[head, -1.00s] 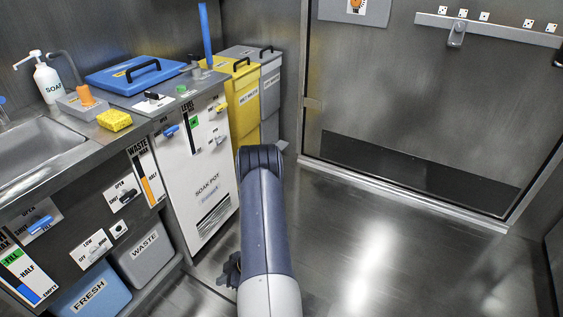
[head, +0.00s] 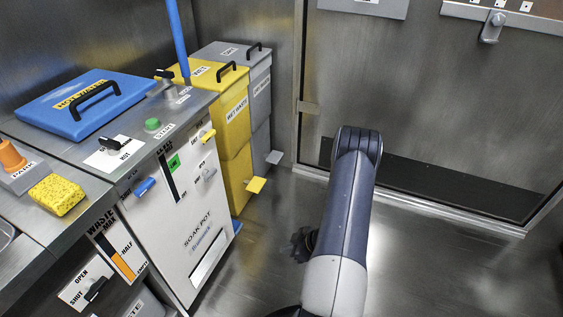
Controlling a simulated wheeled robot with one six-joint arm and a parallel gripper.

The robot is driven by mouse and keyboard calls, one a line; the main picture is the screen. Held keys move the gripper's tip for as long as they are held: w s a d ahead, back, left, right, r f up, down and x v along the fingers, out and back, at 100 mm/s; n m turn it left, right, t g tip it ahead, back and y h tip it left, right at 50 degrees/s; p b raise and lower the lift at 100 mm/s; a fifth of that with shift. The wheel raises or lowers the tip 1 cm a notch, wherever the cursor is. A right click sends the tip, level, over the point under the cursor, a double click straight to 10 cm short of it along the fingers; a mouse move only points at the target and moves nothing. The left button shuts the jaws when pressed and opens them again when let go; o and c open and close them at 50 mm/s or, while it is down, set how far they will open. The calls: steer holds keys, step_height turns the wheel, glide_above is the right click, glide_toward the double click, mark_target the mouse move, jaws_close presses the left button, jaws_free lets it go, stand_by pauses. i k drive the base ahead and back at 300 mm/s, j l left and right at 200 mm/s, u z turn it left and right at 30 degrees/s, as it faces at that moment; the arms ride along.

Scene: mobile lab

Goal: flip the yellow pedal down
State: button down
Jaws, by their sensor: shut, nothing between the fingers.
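The yellow pedal (head: 256,185) sticks out near the foot of the yellow wet waste bin (head: 236,120). It looks roughly level, above the floor. My gripper (head: 302,240) shows as a small dark shape beside my arm, partly hidden behind it. It is shut and empty, to the right of the pedal and lower in the picture, apart from it. Its fingertips are hard to make out.
A grey bin (head: 260,85) with a grey pedal (head: 274,157) stands just behind the yellow one. The white soak pot cabinet (head: 200,225) is at the left. Open metal floor (head: 440,265) lies at the right, before the door (head: 400,100).

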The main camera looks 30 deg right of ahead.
mark_target(257, 183)
steer(key=i+l, duration=0.2)
steer(key=i, duration=0.2)
steer(key=i+l+z, duration=0.1)
steer(key=i+l, duration=0.15)
steer(key=i, duration=0.2)
steer(key=i+l, duration=0.15)
steer(key=i, duration=0.25)
